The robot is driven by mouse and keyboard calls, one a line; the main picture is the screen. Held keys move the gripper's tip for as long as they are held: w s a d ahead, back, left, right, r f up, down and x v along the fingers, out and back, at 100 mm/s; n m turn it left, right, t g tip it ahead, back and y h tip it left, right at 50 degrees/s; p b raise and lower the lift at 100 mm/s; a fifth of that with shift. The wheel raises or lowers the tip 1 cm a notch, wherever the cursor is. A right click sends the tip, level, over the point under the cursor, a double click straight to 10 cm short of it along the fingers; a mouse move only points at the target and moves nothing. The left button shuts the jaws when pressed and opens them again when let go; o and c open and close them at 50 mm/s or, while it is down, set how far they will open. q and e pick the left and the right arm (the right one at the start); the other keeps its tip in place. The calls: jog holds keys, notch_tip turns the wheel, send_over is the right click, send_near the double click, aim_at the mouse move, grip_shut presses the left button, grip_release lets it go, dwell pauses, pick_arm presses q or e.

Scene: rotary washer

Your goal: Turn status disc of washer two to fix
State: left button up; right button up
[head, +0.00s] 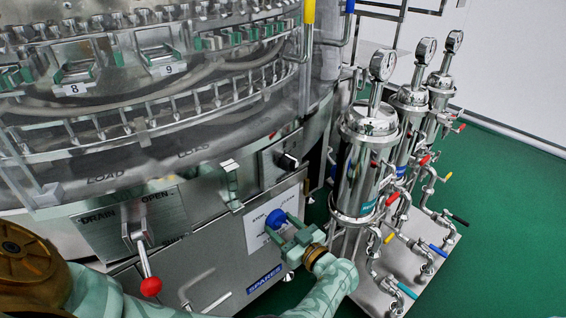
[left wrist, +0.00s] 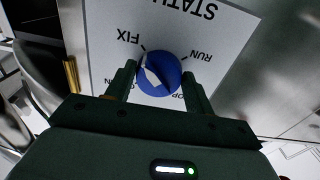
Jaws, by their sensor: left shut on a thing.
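The blue status disc (head: 276,218) sits on a white label plate on the washer's front. In the left wrist view the disc (left wrist: 168,66) carries a white mark on its left part, which seems to point up-left toward the tick by the word FIX (left wrist: 130,37). RUN (left wrist: 200,56) stands to its right, and other words below are partly hidden by my fingers. My left gripper (head: 290,231) is shut on the disc, one finger on each side in the left wrist view (left wrist: 158,80). My right gripper is not in view.
A lever with a red ball (head: 150,286) stands out from the drain panel left of the disc. A black knob (head: 288,161) is above it. Steel filter housings (head: 358,165) with gauges and valves stand close on the right. Green floor (head: 510,220) is clear at far right.

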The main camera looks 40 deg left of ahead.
pick_arm(q)
jog(key=shift+m, duration=0.3)
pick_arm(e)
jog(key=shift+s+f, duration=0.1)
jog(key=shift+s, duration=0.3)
pick_arm(q)
jog(key=o, duration=1)
jog(key=shift+f, duration=0.1)
jog(key=shift+c, duration=0.2)
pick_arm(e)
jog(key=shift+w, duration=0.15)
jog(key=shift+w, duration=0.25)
pick_arm(q)
jog(key=s+d, duration=0.1)
jog(key=d, duration=1.5)
jog(key=shift+s+d, duration=0.15)
jog(key=shift+d, duration=0.05)
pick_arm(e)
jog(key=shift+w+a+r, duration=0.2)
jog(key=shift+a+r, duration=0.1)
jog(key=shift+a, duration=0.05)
